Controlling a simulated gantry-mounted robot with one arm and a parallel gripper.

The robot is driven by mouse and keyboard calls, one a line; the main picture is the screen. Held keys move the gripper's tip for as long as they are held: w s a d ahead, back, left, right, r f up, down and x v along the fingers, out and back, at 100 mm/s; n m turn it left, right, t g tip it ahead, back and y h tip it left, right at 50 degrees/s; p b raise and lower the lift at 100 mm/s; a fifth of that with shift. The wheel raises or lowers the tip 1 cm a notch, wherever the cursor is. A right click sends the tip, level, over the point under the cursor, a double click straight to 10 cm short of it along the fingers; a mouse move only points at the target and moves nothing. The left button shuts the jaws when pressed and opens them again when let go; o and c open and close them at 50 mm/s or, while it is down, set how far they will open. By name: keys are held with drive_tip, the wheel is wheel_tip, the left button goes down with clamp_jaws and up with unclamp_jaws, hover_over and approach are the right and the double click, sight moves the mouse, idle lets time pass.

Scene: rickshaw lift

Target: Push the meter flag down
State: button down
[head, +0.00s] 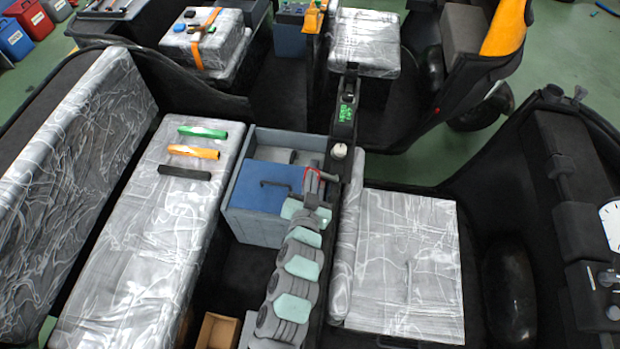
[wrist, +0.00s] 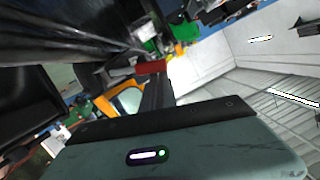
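The meter is a dark box with green lit digits (head: 346,113) on the black post between the seats. A red bar (wrist: 150,68) that looks like the meter flag lies just beyond the dark tip of my gripper in the wrist view. In the head view, a thin red curved edge (head: 312,171) shows at the end of my arm; I cannot tell whether it is the flag. My gripper (head: 322,182) is beside the post, below the white knob (head: 339,151). Its fingers are small and partly hidden, so their opening and any contact with the flag are unclear.
A blue-lidded box (head: 264,186) stands left of my arm. A plastic-wrapped bench (head: 150,245) holds green, orange and black grips. A wrapped seat (head: 408,265) lies to the right.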

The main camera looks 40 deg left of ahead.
drive_tip(key=r, duration=0.1)
drive_tip(key=d+r+p, duration=0.1)
drive_tip(key=r, duration=0.2)
drive_tip(key=shift+w+d+r, duration=0.2)
drive_tip(key=shift+w, duration=0.15)
drive_tip(key=p+v, duration=0.1)
drive_tip(key=v, duration=0.8)
drive_tip(key=shift+s+d+f, duration=0.2)
drive_tip(key=shift+s, duration=0.1)
